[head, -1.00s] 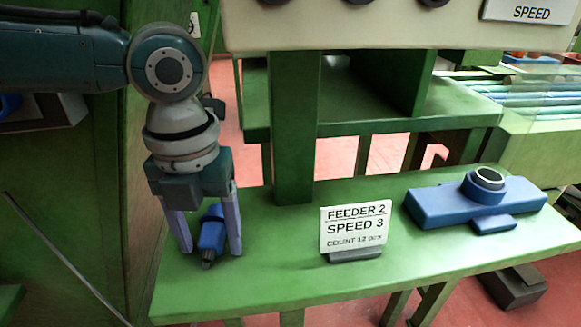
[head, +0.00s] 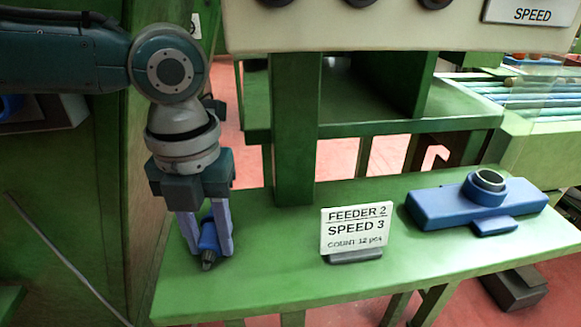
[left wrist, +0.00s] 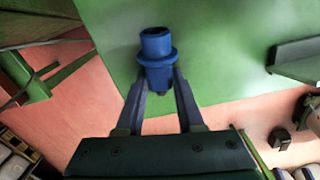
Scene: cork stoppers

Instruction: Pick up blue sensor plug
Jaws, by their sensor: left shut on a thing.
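The blue sensor plug (head: 208,238) is at the left end of the green table, with its dark tip pointing toward the front. My left gripper (head: 208,250) reaches down from above with its fingers shut on the plug, one on each side. In the left wrist view the plug (left wrist: 157,62) shows its round collar and open end between the fingertips (left wrist: 158,82). I cannot tell whether the plug still touches the table. My right gripper is not in view.
A white "FEEDER 2 SPEED 3" sign (head: 355,231) stands on the green table (head: 280,270) to the right of the plug. A blue socket block with a dark ring (head: 476,205) lies farther right. A green post (head: 294,130) rises behind. The table between plug and sign is clear.

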